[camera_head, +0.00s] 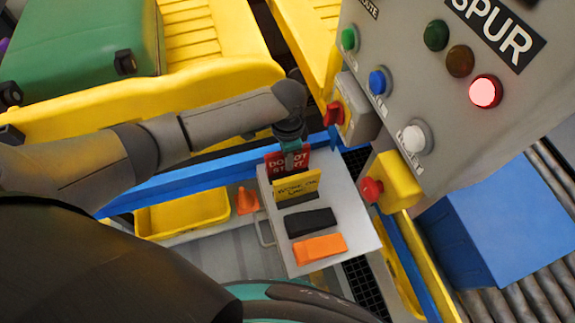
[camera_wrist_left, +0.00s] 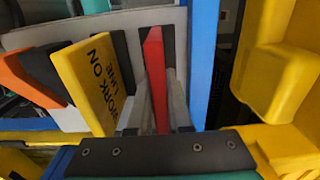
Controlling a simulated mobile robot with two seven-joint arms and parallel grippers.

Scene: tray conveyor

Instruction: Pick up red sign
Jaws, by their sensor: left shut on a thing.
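The red sign (camera_head: 274,165), lettered "DO NOT START", stands upright at the far end of a light grey tray (camera_head: 352,218). In the left wrist view the red sign (camera_wrist_left: 155,70) shows edge-on between my two fingers. My left gripper (camera_head: 291,153) comes down on it from above and is shut on it. In the left wrist view my left gripper (camera_wrist_left: 161,95) has one finger on each side of the sign. The sign's lower edge is hidden behind the yellow sign, so I cannot tell whether it is clear of its slot. My right gripper is not in view.
A yellow sign (camera_head: 297,186) stands just in front of the red one. A black holder (camera_head: 310,222) and an orange piece (camera_head: 320,249) sit nearer. The grey control panel (camera_head: 440,110) and a yellow box with a red button (camera_head: 398,182) stand close on the right. A blue rail (camera_head: 190,182) runs behind.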

